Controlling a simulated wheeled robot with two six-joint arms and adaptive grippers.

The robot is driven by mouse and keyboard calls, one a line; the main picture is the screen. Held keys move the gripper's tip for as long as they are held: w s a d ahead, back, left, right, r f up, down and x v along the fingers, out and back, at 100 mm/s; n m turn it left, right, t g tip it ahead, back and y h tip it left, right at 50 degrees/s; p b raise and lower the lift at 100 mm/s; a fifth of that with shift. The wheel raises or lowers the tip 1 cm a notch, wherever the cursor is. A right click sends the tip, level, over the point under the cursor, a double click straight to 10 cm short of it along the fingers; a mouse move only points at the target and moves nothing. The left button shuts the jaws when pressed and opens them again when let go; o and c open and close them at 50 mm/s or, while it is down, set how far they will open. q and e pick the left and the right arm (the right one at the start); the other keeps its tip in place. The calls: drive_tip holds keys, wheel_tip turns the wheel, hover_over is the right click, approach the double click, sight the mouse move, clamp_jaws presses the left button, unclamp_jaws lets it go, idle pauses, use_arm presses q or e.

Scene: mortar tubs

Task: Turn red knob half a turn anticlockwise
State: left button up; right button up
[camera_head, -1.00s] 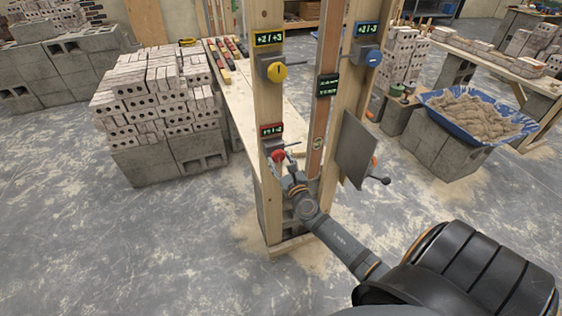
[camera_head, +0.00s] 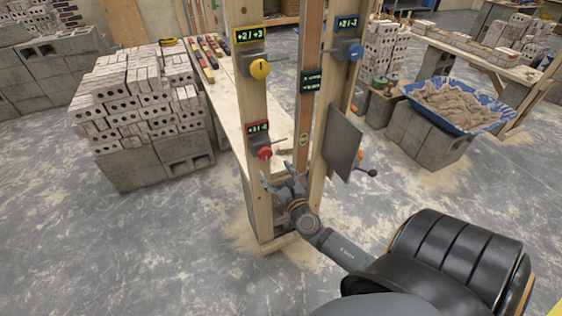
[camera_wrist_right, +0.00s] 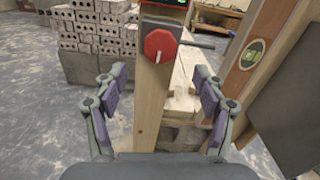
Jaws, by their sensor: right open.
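The red knob (camera_head: 264,153) sits on the front of the left wooden post, under a small display. In the right wrist view the red knob (camera_wrist_right: 160,44) is an octagon with a white mark pointing down, slightly left. A thin grey rod sticks out to its right. My right gripper (camera_head: 276,173) is open and empty, just below the knob and apart from it. In the right wrist view the fingers of the right gripper (camera_wrist_right: 159,80) are spread wide on either side of the post, with the knob above and between them. My left gripper is out of view.
A yellow knob (camera_head: 260,69) is higher on the same post; a blue knob (camera_head: 355,52) is on the right post. A grey panel (camera_head: 342,143) hangs right of my gripper. Brick stacks (camera_head: 140,110) stand left, a blue sand tray (camera_head: 500,120) right.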

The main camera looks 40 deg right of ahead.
drive_tip(key=v, duration=0.5)
drive_tip(key=shift+s+a, duration=0.1)
drive_tip(key=shift+s, duration=0.05)
